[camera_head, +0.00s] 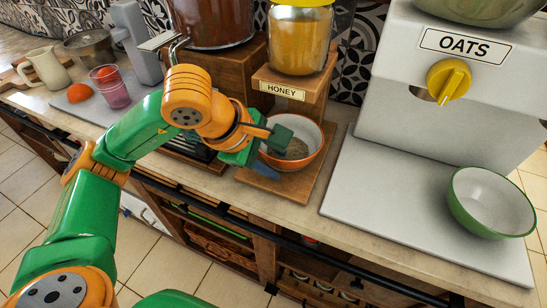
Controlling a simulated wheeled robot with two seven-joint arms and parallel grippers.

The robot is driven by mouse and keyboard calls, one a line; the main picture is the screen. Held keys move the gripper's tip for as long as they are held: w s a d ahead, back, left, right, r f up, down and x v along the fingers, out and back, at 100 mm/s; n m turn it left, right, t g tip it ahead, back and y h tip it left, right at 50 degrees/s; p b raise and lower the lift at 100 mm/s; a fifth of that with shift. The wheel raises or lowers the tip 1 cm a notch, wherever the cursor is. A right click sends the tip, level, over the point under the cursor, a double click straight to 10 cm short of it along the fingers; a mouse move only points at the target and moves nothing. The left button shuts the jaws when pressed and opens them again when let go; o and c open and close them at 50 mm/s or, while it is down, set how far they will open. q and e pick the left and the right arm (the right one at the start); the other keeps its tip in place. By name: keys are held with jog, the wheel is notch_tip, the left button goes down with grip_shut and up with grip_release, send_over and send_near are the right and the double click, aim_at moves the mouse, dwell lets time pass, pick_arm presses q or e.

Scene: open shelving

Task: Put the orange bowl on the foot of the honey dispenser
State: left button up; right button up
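The orange bowl (304,161), orange outside with a pale rim and a greyish inside, is at the wooden foot (295,188) of the honey dispenser (297,84). It looks nearly level over the foot; whether its base fully rests there is hard to tell. The dispenser has a jar of yellow honey, a yellow lid and a HONEY label. My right gripper is not in view.
The OATS dispenser (435,110) with a yellow knob stands at right. A green bowl (490,202) sits on its pale foot. A dark-red jar (213,22) is behind my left arm. A pitcher (45,68), pink cup (111,87) and orange fruit (79,93) stand at left.

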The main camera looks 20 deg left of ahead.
pick_arm(q)
jog(key=shift+r, duration=0.25)
jog(key=shift+s+a+r+p, duration=0.1)
jog(key=shift+r+p, duration=0.2)
jog(key=p+v, duration=0.1)
jog(key=v, duration=1)
jog(key=shift+s+a+r, duration=0.1)
jog(key=shift+s+r, duration=0.05)
